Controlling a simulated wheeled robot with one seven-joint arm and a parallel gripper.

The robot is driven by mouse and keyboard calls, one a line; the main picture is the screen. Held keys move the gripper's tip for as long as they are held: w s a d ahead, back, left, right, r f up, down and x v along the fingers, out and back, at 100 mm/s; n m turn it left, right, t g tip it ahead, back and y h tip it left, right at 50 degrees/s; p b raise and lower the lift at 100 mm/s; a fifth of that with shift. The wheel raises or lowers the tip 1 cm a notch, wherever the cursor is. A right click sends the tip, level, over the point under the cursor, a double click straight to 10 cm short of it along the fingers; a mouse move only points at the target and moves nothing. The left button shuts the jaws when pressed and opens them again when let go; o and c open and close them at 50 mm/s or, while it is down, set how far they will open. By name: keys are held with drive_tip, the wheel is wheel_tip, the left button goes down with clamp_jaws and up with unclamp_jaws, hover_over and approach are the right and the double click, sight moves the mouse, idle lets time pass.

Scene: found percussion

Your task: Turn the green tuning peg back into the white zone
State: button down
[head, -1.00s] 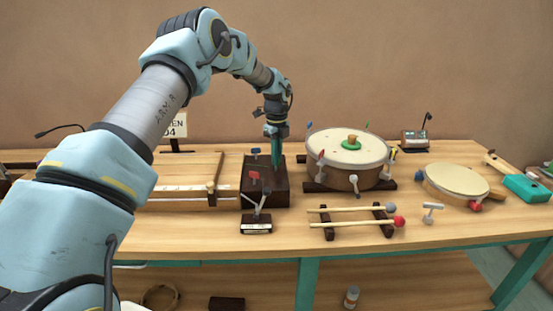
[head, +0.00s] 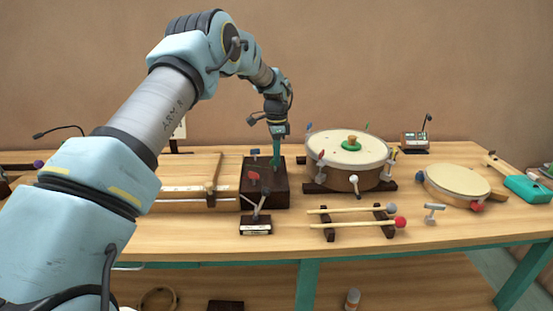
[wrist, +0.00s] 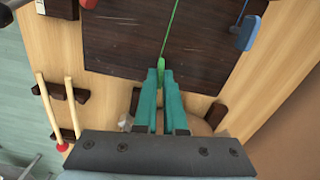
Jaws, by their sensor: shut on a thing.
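A dark wooden box (head: 262,192) stands on the bench with pegs on its top. My gripper (head: 277,160) points down at its right side. In the wrist view, the teal fingers of my gripper (wrist: 162,73) are shut on the green tuning peg (wrist: 162,63) at the edge of the dark box top (wrist: 130,35). A thin green string runs away from the peg. A blue peg (wrist: 243,33) stands apart to the right. In the head view my fingers hide the green peg. I cannot make out the white zone in either view.
A large drum (head: 345,175) with tuning keys stands close to the right of my gripper. Two mallets lie on a dark rack (head: 330,232) in front. A smaller drum (head: 457,180) lies farther right. A wooden zither-like box (head: 180,200) adjoins on the left.

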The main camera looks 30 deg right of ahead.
drive_tip(key=n, duration=0.6)
drive_tip(key=shift+w+n, duration=0.15)
drive_tip(key=shift+n, duration=0.15)
drive_tip(key=n, duration=0.6)
drive_tip(key=shift+a, duration=0.1)
drive_tip(key=n, duration=0.6)
drive_tip(key=shift+w+a+n, duration=0.1)
drive_tip(key=shift+n, duration=0.2)
drive_tip(key=n, duration=0.6)
drive_tip(key=shift+n, duration=0.4)
drive_tip(key=c, duration=1)
unclamp_jaws()
wheel_tip(320, 180, up, 11)
drive_tip(key=b, duration=0.2)
